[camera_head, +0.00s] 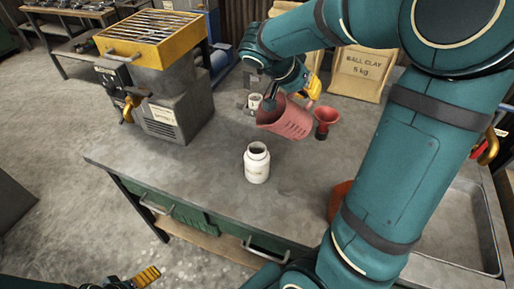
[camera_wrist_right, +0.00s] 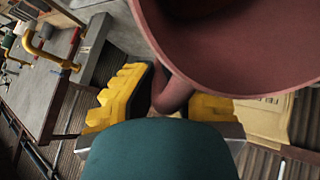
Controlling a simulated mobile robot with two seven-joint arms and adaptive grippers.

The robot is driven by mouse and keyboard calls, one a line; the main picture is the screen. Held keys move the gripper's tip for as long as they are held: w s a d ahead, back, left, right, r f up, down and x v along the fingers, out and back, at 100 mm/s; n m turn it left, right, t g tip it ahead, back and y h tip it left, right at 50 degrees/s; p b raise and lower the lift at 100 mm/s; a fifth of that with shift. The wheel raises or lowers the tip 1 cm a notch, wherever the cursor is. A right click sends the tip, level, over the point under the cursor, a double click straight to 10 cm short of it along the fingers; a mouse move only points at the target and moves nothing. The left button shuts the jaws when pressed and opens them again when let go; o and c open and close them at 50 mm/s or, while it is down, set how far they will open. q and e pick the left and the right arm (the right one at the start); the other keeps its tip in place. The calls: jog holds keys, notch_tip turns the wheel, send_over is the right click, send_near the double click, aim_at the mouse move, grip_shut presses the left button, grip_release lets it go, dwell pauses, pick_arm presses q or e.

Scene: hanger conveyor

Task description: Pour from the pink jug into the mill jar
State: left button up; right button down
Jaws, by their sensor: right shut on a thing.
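The pink jug (camera_head: 285,120) is held above the workbench in the head view, tilted, behind and to the right of the white mill jar (camera_head: 257,168). The jar stands upright on the bench with its mouth open. My right gripper (camera_head: 300,88) is shut on the jug's handle; the right wrist view shows the handle between the yellow fingers (camera_wrist_right: 165,98) and the jug's rim and inside (camera_wrist_right: 240,45). No stream shows, and the jug's contents are not visible. My left gripper (camera_head: 146,277) shows only partly at the bottom left, away from the bench; its opening is unclear.
The grey workbench (camera_head: 205,165) is clear around the jar. A small white container (camera_head: 254,102) and a red funnel (camera_head: 327,117) stand behind. Ball clay bags (camera_head: 362,72) are at the back, a machine (camera_head: 180,110) at left, a metal tray (camera_head: 462,245) at right. An orange object (camera_head: 338,200) is partly hidden.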

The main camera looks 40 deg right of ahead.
jog(key=shift+a+h+b, duration=0.15)
jog(key=shift+h+b, duration=0.15)
jog(key=shift+b, duration=0.15)
jog(key=shift+w+a+r+h, duration=0.1)
jog(key=shift+a+r+h, duration=0.1)
jog(key=shift+h, duration=0.1)
jog(key=shift+b, duration=0.4)
jog(key=shift+a+h+b, duration=0.15)
jog(key=shift+h+b, duration=0.15)
jog(key=shift+b, duration=0.05)
jog(key=shift+w+a+r+g+h+b, duration=0.1)
jog(key=shift+a+g+h+b, duration=0.1)
jog(key=shift+g+h+b, duration=0.15)
dwell(0.3)
jog(key=shift+a+b, duration=0.15)
jog(key=shift+b, duration=0.25)
jog(key=shift+w+a+h+b, duration=0.1)
jog(key=shift+a+h+b, duration=0.15)
jog(key=shift+h, duration=0.2)
jog(key=shift+w+a+g+h+b, duration=0.1)
jog(key=shift+a+g+h+b, duration=0.15)
jog(key=shift+b, duration=0.25)
